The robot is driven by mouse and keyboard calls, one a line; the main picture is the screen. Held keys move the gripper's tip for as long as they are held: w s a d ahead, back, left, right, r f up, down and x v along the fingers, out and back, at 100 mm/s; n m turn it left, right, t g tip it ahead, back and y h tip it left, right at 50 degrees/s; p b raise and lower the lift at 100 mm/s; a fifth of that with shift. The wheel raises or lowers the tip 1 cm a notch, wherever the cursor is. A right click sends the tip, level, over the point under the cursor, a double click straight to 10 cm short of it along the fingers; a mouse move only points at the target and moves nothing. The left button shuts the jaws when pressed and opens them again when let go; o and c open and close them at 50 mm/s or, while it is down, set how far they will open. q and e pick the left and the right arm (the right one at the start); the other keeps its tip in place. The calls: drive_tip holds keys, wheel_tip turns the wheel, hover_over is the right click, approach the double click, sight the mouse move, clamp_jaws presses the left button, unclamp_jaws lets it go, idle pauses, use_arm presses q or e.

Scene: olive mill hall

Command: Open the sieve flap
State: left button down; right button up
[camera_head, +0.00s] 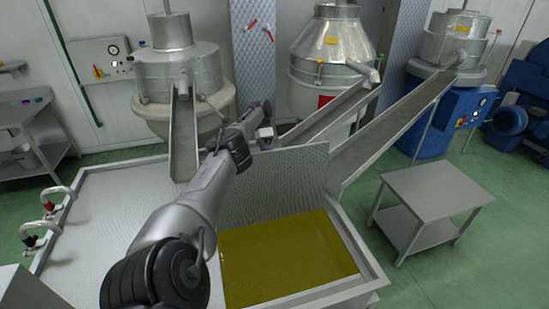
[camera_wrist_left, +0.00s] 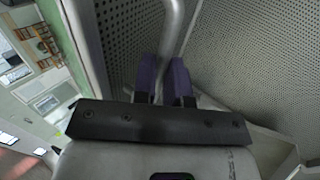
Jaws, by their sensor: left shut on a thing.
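The sieve flap (camera_head: 288,185) is a perforated metal panel on the right half of a steel vat. It stands raised, tilted up from the vat, with olive-green liquid (camera_head: 288,262) exposed in front of it. My left gripper (camera_head: 266,138) is at the flap's upper edge. In the left wrist view its purple fingers (camera_wrist_left: 164,82) are closed around a curved metal bar handle (camera_wrist_left: 172,32), with perforated metal on both sides. In the head view the gripper and arm hide the handle and the flap's left part. My right gripper is out of view.
The vat's left half is covered by a flat perforated panel (camera_head: 105,205). Metal chutes (camera_head: 183,135) slope down from separators (camera_head: 332,50) behind the vat. A steel side table (camera_head: 435,190) stands at right, its top empty. Bent pipes (camera_head: 48,205) rise at the vat's left edge.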

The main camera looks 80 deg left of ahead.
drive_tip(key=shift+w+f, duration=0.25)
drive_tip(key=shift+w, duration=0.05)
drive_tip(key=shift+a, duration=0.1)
